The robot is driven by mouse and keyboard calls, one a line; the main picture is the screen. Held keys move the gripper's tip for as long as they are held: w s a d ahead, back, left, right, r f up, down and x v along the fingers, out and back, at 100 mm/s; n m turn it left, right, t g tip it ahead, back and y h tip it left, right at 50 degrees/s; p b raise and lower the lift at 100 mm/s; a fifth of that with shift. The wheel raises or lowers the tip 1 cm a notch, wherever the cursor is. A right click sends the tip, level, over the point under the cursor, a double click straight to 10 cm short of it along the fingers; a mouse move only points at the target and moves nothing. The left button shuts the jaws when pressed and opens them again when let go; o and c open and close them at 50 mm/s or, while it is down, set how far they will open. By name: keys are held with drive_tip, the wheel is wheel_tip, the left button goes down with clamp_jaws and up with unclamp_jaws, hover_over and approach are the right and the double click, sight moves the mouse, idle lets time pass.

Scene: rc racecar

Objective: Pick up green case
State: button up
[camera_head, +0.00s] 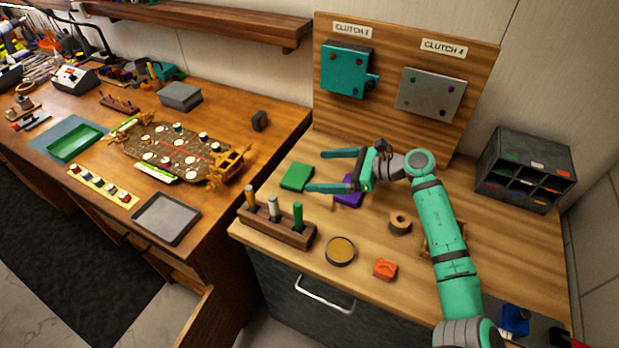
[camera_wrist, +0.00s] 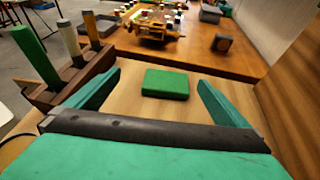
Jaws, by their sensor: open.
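The green case (camera_head: 297,177) is a flat green block lying on the right-hand wooden counter, near its left edge. In the wrist view the green case (camera_wrist: 166,83) lies ahead of my gripper, roughly centred between the fingers. My gripper (camera_head: 331,171) is open and empty, its two teal fingers pointing left towards the case. In the wrist view the fingers of my gripper (camera_wrist: 155,95) are spread wider than the case, and the case appears just beyond or level with the tips. A purple block (camera_head: 348,192) lies under the gripper, partly hidden by a finger.
A wooden holder (camera_head: 273,226) with upright coloured cylinders stands in front of the case. A round tin (camera_head: 340,251), a red-orange piece (camera_head: 385,269) and a tape roll (camera_head: 400,223) lie nearby. A wooden backboard (camera_head: 390,115) with clutch boxes rises behind. A dark cubby shelf (camera_head: 525,170) stands right.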

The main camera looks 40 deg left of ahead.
sight(298, 174)
drive_tip(key=shift+w+d+f+t, duration=0.15)
drive_tip(key=shift+w+d+f, duration=0.1)
drive_tip(key=shift+w, duration=0.2)
drive_tip(key=shift+w+d+f+t, duration=0.15)
drive_tip(key=shift+w+d+f, duration=0.1)
drive_tip(key=shift+w, duration=0.2)
drive_tip(key=shift+w+f, duration=0.2)
drive_tip(key=shift+f, duration=0.05)
drive_tip(key=x, duration=0.5)
drive_tip(key=shift+f+x, duration=0.2)
drive_tip(key=shift+x, duration=1.15)
drive_tip(key=shift+f+x, duration=0.2)
drive_tip(key=shift+x, duration=1.15)
drive_tip(key=shift+w+d, duration=0.1)
drive_tip(key=shift+d, duration=0.1)
drive_tip(key=shift+c, duration=0.3)
drive_tip(key=c, duration=1)
